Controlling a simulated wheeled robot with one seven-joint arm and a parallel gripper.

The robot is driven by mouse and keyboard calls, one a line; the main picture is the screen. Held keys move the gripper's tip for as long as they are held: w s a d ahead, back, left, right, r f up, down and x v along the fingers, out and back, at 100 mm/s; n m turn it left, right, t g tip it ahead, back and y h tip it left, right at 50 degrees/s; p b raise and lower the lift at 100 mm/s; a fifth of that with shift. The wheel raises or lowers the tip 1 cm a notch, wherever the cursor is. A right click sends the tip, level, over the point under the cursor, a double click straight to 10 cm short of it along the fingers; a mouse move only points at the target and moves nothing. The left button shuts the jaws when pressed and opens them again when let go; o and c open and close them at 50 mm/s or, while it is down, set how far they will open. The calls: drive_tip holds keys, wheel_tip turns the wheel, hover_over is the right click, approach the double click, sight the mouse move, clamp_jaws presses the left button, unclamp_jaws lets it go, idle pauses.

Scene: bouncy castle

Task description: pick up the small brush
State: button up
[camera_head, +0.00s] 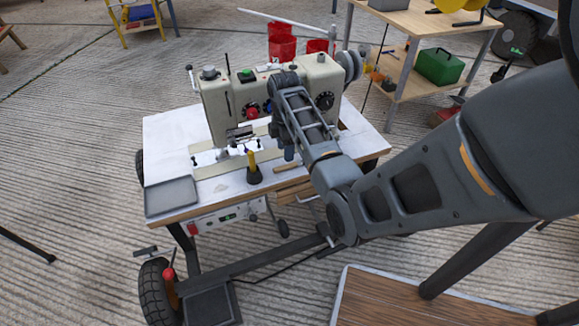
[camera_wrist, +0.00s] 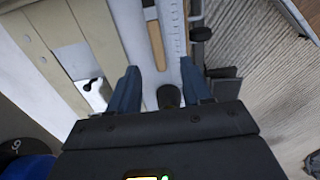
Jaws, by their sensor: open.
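An upright thing with a yellow top and a dark, wider base (camera_head: 253,173) stands on the white sewing-machine table (camera_head: 165,130). It may be the small brush, but I cannot make out bristles. My gripper (camera_head: 283,153) points down in front of the machine, to the right of this thing. In the wrist view, my gripper (camera_wrist: 162,90) has its two fingers apart. A dark rounded thing (camera_wrist: 168,97) shows between the fingers, with no clear contact; I cannot tell whether it is the same thing. The gripper body hides what lies below it.
The sewing machine (camera_head: 222,105) rises close behind my gripper. A grey tray (camera_head: 171,194) sits at the table's left front corner. A thin wooden strip (camera_wrist: 156,45) lies beyond the fingers. A workbench with a green box (camera_head: 439,66) stands at back right.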

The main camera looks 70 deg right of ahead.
sight(284, 166)
drive_tip(key=f+b, duration=0.1)
drive_tip(key=f, duration=0.3)
drive_tip(key=f+b, duration=0.1)
drive_tip(key=f, duration=0.2)
drive_tip(key=shift+w+b, duration=0.25)
drive_tip(key=shift+b, duration=0.05)
clamp_jaws()
